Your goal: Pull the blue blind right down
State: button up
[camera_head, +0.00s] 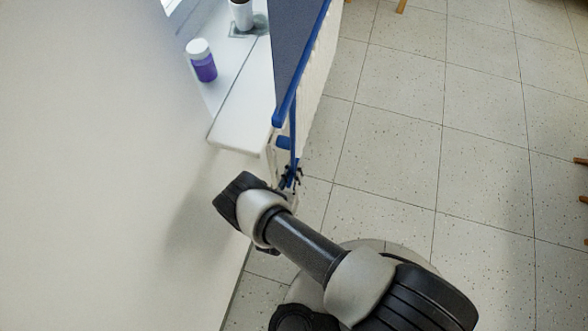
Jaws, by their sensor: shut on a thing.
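The blue blind (296,45) hangs at an angle in the upper middle of the head view, beside the window sill. Its grey-blue face shows, with a brighter blue bar (303,65) along its edge. A thin blue pull (293,132) runs from the bar's near end down to my gripper (291,178). My gripper is small and dark in this view, below the near end of the bar. It is shut on the blue pull, though the exact contact is partly hidden.
A white sill (243,125) juts from the pale wall (90,170). On it stand a purple jar with a white lid (203,62) and a white cup (241,14). Tiled floor (440,130) lies open to the right. Wooden legs show at the right edge.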

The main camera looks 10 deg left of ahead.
jog(key=shift+a, duration=0.2)
grip_shut()
jog(key=shift+f, duration=1.35)
jog(key=shift+a, duration=0.1)
jog(key=o, duration=0.7)
grip_release()
jog(key=shift+s, duration=0.1)
jog(key=s, duration=1.1)
jog(key=shift+s+a, duration=0.35)
jog(key=shift+s, duration=0.05)
